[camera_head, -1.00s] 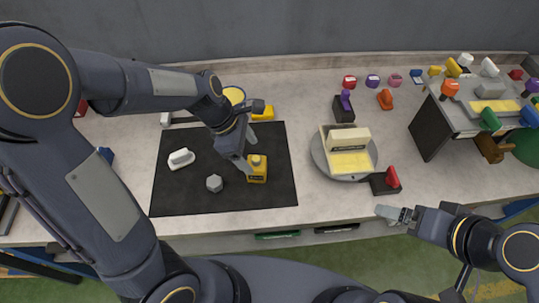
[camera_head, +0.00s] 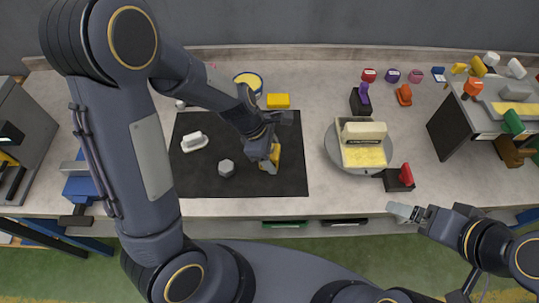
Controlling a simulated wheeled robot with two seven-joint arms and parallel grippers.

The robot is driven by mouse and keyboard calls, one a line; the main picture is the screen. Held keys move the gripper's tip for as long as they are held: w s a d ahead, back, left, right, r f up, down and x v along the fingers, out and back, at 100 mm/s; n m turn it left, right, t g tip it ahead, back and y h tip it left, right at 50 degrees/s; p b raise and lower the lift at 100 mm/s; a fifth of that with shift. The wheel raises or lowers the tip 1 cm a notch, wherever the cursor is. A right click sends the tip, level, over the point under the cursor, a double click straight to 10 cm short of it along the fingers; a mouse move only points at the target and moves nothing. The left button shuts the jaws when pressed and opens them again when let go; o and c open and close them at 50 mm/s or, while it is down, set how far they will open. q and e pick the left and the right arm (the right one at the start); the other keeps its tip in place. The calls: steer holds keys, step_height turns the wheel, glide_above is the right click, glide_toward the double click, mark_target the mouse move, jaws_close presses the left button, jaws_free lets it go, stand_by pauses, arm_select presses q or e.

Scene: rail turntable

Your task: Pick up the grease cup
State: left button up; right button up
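A yellow cup-like item (camera_head: 277,153), which I take to be the grease cup, stands on the black mat (camera_head: 230,187) near its right side. My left gripper (camera_head: 269,160) is right at it, reaching down from the upper left and covering part of it. The fingers overlap the item in this view, and I cannot tell whether they have closed on it. My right gripper (camera_head: 403,212) is off the bench's front edge at the lower right, apart from the mat; its finger gap is not clear.
A white-handled item (camera_head: 194,142) and a grey hex piece (camera_head: 226,168) lie on the mat. A yellow block (camera_head: 278,101) and a yellow-topped tin (camera_head: 249,80) stand behind it. A round turntable (camera_head: 337,153) bearing a yellow-and-cream piece is to the right, beside a red-handled block (camera_head: 400,178).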

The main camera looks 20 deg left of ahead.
arm_select(q)
steer(key=c, duration=0.8)
steer(key=shift+r, duration=0.15)
